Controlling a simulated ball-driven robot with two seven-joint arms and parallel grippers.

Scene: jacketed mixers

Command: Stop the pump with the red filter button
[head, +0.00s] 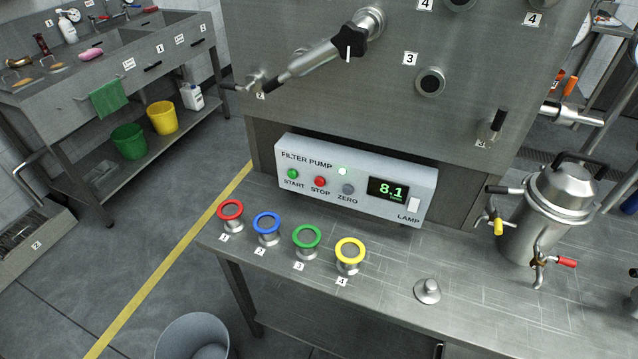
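The filter pump box (356,178) is a pale grey control panel standing on the steel bench against the large steel cabinet. Its red STOP button (320,182) sits between the green START button (293,174) and the grey ZERO button (348,190). The display (388,190) reads 8.1 in green digits. A white LAMP switch (414,205) is at the box's right end. Nothing covers the red button. Neither of my grippers is in view.
In front of the box stand fittings with red (230,210), blue (267,223), green (307,236) and yellow (350,250) rings. A steel vessel (546,218) with valves stands to the right. A pipe with a black star knob (349,41) juts out above. A grey bin (193,338) is below.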

